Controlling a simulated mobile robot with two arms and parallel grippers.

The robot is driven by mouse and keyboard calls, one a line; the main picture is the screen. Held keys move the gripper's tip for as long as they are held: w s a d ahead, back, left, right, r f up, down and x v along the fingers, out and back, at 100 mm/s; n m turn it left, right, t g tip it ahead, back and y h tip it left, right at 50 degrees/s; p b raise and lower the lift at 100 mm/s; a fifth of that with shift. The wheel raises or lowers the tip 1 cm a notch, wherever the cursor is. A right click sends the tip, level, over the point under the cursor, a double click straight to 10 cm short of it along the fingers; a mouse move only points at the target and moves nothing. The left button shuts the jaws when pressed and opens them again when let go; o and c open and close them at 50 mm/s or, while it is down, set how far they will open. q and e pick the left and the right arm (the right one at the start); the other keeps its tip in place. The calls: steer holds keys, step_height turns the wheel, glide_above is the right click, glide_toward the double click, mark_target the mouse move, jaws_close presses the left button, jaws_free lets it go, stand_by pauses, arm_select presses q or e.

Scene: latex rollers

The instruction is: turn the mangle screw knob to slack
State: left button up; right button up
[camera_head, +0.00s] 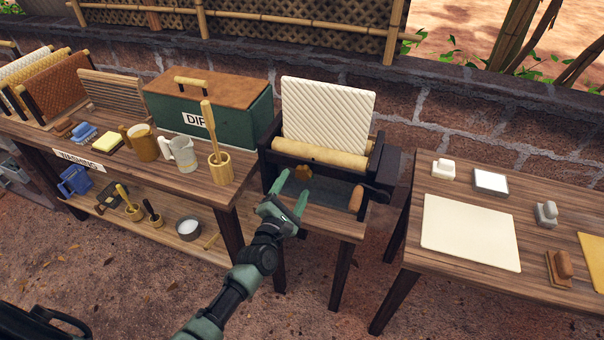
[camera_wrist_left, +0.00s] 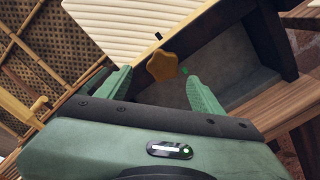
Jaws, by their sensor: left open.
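The mangle (camera_head: 330,153) stands on a small wooden stand, with wooden rollers and a ribbed white sheet (camera_head: 327,112) upright behind them. Its screw knob (camera_head: 303,172), star-shaped and yellow-brown, is on the front face below the roller. The knob also shows in the left wrist view (camera_wrist_left: 162,66), ahead of the fingers and roughly between them. My left gripper (camera_head: 290,197) is open and empty, just in front of and below the knob, apart from it as far as I can see. Its green fingers also show in the left wrist view (camera_wrist_left: 160,92). My right gripper is not in view.
A wooden crank handle (camera_head: 356,198) sticks out at the mangle's right front. The left table holds mugs, a mortar (camera_head: 220,168) and a green box (camera_head: 215,110). The right table holds a cream sheet (camera_head: 470,232) and small blocks. Gaps separate the tables from the stand.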

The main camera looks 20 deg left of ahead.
mark_target(301, 176)
arm_select(q)
steer(key=w, duration=0.4)
steer(key=shift+w+d+f, duration=0.1)
steer(key=shift+d, duration=0.1)
steer(key=shift+w, duration=0.35)
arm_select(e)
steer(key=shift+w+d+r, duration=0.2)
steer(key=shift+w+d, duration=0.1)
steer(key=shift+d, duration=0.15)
arm_select(q)
steer(key=shift+c, duration=0.4)
steer(key=c, duration=1.3)
